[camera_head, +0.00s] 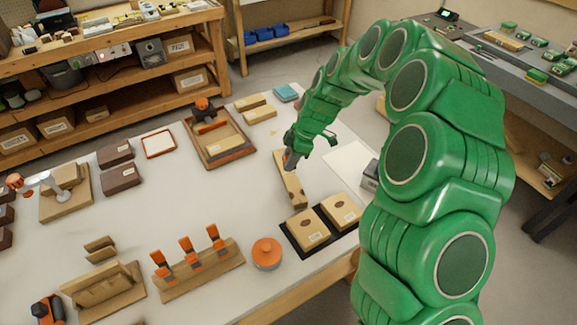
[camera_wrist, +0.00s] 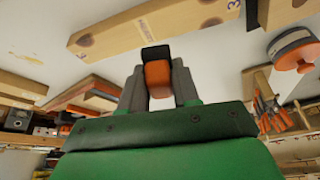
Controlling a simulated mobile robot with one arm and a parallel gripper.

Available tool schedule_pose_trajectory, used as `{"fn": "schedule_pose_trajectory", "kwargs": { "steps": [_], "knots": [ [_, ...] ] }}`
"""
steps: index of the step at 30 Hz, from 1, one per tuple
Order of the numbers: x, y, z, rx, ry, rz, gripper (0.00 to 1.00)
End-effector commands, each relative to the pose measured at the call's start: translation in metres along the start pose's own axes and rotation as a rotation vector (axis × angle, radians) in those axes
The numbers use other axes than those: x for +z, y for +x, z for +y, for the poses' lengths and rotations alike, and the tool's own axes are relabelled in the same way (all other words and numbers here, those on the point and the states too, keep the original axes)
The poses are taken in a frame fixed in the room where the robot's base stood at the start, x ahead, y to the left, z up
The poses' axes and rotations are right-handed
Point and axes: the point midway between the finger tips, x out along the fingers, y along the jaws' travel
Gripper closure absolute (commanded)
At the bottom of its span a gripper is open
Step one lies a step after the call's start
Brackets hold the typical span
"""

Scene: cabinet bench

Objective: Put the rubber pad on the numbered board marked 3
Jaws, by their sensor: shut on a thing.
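My gripper (camera_head: 290,159) reaches over a long wooden board (camera_head: 292,187) in the head view. In the wrist view the gripper (camera_wrist: 158,80) is shut on a small piece with a black end (camera_wrist: 155,52) and an orange body. I take it as the rubber pad; it is too small to make out in the head view. The board (camera_wrist: 150,28) lies just past the held piece and has dark round spots. A blue 3 shows at its right end. I cannot tell whether the piece touches the board.
Two wooden blocks (camera_head: 309,229) sit in a black tray beside the board's near end. An orange-topped round container (camera_head: 267,253) stands nearer. A wooden tray (camera_head: 232,157) lies left of the board. A white sheet (camera_head: 347,162) lies flat to the right.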

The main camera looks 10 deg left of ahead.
Motion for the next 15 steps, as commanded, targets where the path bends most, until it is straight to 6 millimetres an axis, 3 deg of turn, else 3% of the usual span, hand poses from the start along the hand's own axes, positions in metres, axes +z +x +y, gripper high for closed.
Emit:
{"fn": "schedule_pose_trajectory", "kwargs": {
  "steps": [11, 15],
  "knots": [
    [0.004, 0.012, 0.011, 0.002, -0.001, 0.000, 0.99],
    [0.010, 0.028, 0.012, -0.003, 0.002, 0.000, 0.99]
  ]
}}
